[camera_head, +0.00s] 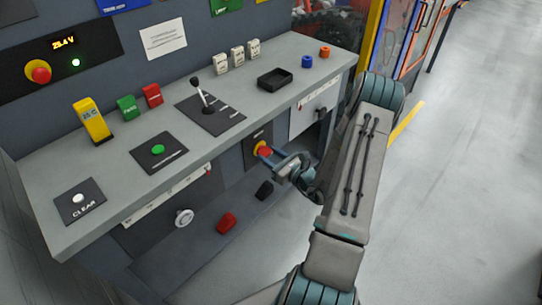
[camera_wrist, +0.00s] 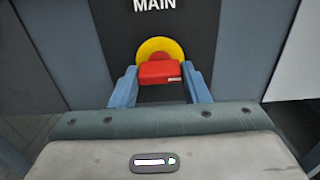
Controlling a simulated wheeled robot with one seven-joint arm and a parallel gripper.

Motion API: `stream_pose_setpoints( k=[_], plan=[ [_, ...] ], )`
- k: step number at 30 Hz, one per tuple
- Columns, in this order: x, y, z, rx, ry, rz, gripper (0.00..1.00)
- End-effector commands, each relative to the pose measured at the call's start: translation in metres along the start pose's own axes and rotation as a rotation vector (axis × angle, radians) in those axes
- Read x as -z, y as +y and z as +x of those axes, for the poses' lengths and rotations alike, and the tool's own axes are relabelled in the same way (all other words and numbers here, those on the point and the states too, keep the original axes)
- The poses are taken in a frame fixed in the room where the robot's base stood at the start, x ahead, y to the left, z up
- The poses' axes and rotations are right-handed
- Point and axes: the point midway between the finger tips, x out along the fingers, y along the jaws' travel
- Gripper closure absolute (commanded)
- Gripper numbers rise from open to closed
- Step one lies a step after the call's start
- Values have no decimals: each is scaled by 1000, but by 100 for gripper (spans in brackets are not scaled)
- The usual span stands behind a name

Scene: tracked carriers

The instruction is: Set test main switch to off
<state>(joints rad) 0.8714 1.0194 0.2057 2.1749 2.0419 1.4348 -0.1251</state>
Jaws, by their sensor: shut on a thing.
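The main switch is a red handle on a yellow disc, set in a dark panel on the front of the bench below the worktop. In the head view the switch (camera_head: 264,150) is at the tip of my gripper (camera_head: 271,156). In the wrist view the red handle (camera_wrist: 160,72) sits between the two blue fingers of my gripper (camera_wrist: 160,84), which is shut on it. The yellow disc shows above and around the handle. The label MAIN (camera_wrist: 154,5) is above it. The fingers partly hide the handle's sides.
The worktop (camera_head: 125,190) carries a lever (camera_head: 200,95), a green button (camera_head: 158,149), a white CLEAR button (camera_head: 78,198) and a black tray (camera_head: 275,79). A white handwheel (camera_head: 184,217) and red pedal (camera_head: 227,222) are below. The floor at right is clear.

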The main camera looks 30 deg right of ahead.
Motion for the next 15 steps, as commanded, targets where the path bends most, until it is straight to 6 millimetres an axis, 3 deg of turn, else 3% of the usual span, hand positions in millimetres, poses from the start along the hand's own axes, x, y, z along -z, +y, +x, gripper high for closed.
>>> stream_pose_setpoints(
  k=[8, 15],
  plan=[
    [3, 0, -1, 2, 2, -105, 81],
    [6, -1, -1, 2, 2, -301, 81]
  ],
)
